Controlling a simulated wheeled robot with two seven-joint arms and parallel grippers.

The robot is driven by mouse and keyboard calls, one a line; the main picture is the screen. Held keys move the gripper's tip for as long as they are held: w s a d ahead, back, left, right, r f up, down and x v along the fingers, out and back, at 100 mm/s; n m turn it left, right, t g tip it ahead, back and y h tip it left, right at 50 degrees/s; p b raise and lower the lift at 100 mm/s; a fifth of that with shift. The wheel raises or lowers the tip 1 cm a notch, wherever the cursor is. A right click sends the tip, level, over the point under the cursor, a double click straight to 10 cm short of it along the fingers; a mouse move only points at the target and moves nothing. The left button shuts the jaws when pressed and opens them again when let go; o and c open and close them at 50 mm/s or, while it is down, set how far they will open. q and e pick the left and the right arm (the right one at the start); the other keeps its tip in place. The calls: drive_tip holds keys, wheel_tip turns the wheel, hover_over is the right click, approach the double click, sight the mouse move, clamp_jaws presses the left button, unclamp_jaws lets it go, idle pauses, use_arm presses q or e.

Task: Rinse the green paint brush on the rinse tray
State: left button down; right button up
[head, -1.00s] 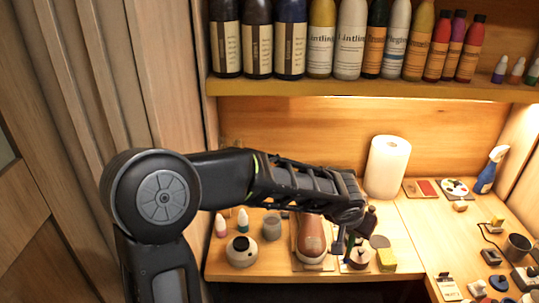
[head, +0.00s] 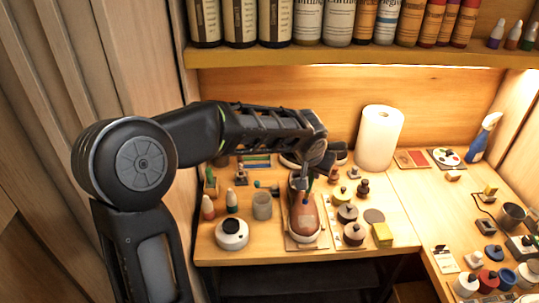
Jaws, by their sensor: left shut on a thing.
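My left gripper (head: 312,178) is shut on a thin brush whose green-blue handle (head: 309,187) shows only in part. It is over the top of a brown sneaker (head: 305,213), which sits on a wooden board (head: 301,243). The gripper covers the sneaker's back part. I cannot tell whether the bristles touch the sneaker. A pale board (head: 334,232) with dark-lidded round jars (head: 354,235) lies just right of the sneaker. I cannot tell for sure which thing is the rinse tray. My right gripper is not in view.
A grey cup (head: 262,206), a white round device (head: 232,234) and small bottles (head: 208,208) stand left of the sneaker. A yellow sponge (head: 382,234) lies right. A paper towel roll (head: 379,138) stands behind. The shelf (head: 330,55) hangs above.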

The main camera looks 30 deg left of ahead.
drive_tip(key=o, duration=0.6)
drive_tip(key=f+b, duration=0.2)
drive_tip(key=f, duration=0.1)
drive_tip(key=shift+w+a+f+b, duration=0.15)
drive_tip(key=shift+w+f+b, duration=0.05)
drive_tip(key=shift+b, duration=0.2)
use_arm(q)
drive_tip(key=a+r+n+g+y, duration=0.1)
drive_tip(key=a, duration=1.2)
drive_tip(key=shift+s+a+r+y, duration=0.15)
drive_tip(key=shift+s+y, duration=0.05)
drive_tip(key=shift+y, duration=0.2)
wheel_tip(320, 180, down, 6)
drive_tip(key=b, duration=0.4)
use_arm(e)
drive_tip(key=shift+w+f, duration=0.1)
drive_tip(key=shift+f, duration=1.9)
use_arm(q)
drive_tip(key=shift+s+f+b, duration=0.1)
drive_tip(key=shift+f+b, duration=0.9)
drive_tip(key=shift+b, duration=0.05)
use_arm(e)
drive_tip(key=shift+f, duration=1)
